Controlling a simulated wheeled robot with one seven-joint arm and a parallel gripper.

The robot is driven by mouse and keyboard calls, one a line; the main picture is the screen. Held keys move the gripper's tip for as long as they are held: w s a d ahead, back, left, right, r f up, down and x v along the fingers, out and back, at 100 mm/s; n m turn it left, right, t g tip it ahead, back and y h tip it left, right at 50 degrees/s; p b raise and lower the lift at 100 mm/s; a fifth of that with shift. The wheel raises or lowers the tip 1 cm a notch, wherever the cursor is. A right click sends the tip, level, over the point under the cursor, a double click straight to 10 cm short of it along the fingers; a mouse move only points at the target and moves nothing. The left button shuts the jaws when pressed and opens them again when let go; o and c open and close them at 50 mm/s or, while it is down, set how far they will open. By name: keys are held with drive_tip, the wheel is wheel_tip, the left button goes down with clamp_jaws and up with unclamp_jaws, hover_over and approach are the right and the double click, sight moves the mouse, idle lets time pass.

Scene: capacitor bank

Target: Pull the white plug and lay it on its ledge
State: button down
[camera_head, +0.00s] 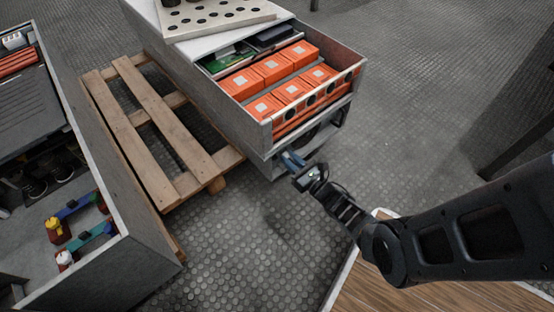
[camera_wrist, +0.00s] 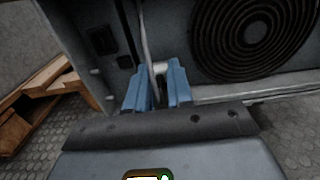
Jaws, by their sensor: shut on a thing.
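My gripper (camera_head: 290,161) reaches to the low near end of the grey cabinet (camera_head: 216,92), below its open top. In the wrist view, its blue fingers (camera_wrist: 158,70) are closed around the white plug (camera_wrist: 159,69), of which only a small pale part shows between the tips. A pale cable (camera_wrist: 146,35) rises just left of it along the cabinet face. I cannot tell whether the plug is still seated in a socket. A pale ledge (camera_wrist: 240,91) runs along the bottom of the cabinet face, right of the fingers. The plug is hidden in the head view.
A round fan grille (camera_wrist: 252,30) is right of the fingers, and dark sockets (camera_wrist: 103,41) are on the left. Orange capacitors (camera_head: 272,69) fill the cabinet top. A wooden pallet (camera_head: 150,130) lies left. Another open cabinet (camera_head: 110,265) stands further left. The floor in front is clear.

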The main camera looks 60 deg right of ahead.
drive_tip(key=c, duration=0.9)
unclamp_jaws()
drive_tip(key=shift+p+v, duration=0.45)
drive_tip(key=shift+v, duration=3.45)
